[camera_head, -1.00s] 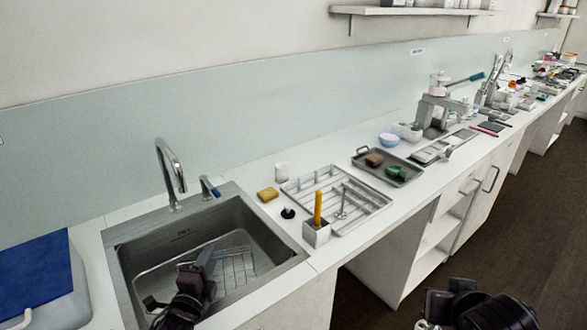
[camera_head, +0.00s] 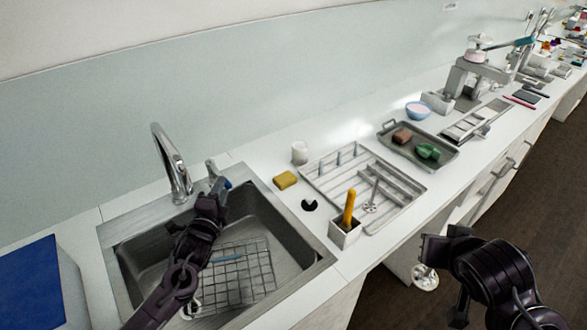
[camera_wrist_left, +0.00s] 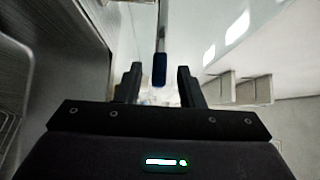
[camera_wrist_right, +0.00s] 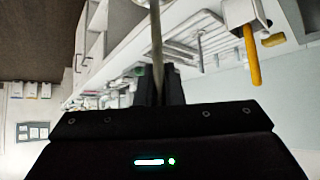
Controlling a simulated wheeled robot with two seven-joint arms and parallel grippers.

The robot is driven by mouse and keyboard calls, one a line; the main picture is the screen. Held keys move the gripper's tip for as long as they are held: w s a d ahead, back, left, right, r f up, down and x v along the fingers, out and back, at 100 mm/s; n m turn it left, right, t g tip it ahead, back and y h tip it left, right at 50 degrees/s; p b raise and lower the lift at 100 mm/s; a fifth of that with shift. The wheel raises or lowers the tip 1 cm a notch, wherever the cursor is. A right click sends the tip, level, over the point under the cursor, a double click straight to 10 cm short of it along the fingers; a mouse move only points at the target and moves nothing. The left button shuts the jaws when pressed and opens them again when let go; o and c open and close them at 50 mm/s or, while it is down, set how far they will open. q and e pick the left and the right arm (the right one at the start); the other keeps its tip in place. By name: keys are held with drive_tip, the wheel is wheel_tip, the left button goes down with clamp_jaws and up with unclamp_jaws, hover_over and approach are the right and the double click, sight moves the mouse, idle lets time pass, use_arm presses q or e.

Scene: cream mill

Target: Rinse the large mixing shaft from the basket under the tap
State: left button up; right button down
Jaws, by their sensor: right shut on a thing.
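My right gripper (camera_head: 432,250) is shut on the thin grey rod of a mixing shaft, which also shows in the right wrist view (camera_wrist_right: 157,35). The shaft's pale round end (camera_head: 425,278) hangs below the gripper, in front of the counter. My left gripper (camera_head: 217,200) is open at the tap lever (camera_head: 223,184). In the left wrist view the lever's dark blue grip (camera_wrist_left: 159,68) lies between the spread fingers. The tap spout (camera_head: 176,165) arches over the sink's back left; no water shows. The wire basket (camera_head: 258,268) sits in the sink (camera_head: 290,238), partly hidden by my left arm.
A rack tray (camera_head: 415,185) holds another small shaft (camera_head: 372,200). A blue board (camera_head: 30,285) lies left of the sink.

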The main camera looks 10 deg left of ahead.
sight(219, 174)
use_arm(q)
drive_tip(key=w, duration=0.5)
drive_tip(key=shift+w+a+p, duration=0.2)
drive_tip(key=shift+w+p, duration=0.1)
drive_tip(key=shift+c, duration=0.4)
clamp_jaws()
